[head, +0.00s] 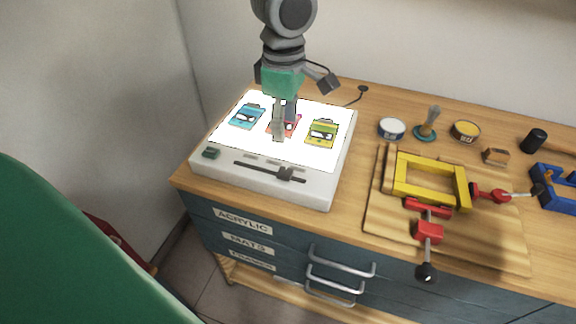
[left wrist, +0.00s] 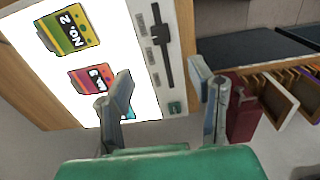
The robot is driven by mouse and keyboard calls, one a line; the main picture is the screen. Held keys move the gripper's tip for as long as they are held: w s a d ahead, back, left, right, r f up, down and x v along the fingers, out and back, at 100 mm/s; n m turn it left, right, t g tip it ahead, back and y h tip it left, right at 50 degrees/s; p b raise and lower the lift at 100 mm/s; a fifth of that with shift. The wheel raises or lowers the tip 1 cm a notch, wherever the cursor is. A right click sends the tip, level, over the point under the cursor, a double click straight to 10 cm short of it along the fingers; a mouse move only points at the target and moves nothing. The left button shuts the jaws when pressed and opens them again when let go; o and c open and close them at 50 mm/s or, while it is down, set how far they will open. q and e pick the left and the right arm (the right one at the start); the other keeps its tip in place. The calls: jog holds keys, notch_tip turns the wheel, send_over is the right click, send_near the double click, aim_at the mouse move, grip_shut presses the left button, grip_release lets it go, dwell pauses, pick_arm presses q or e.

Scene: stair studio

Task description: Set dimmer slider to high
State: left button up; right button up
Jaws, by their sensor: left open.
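The dimmer slider's dark knob (head: 287,174) sits right of the middle of its slot on the front of a white light box (head: 325,190). In the left wrist view the knob (left wrist: 159,33) is in the upper part of the slot. My left gripper (head: 284,128) points down over the lit panel, behind the slider and apart from the knob. In the left wrist view its fingers (left wrist: 160,72) are spread with nothing between them. My right gripper is not in view.
Three cassette-like pictures, blue (head: 247,116), red (head: 291,122) and yellow (head: 322,132), lie on the panel. A small green button (head: 211,153) is at the box's left front. A yellow frame with red clamps (head: 430,182) lies to the right.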

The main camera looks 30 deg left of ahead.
aim_at(285, 171)
pick_arm(q)
notch_tip(285, 171, down, 13)
jog(key=shift+r, duration=0.1)
jog(key=shift+a+f, duration=0.1)
jog(key=shift+f, duration=0.1)
grip_shut()
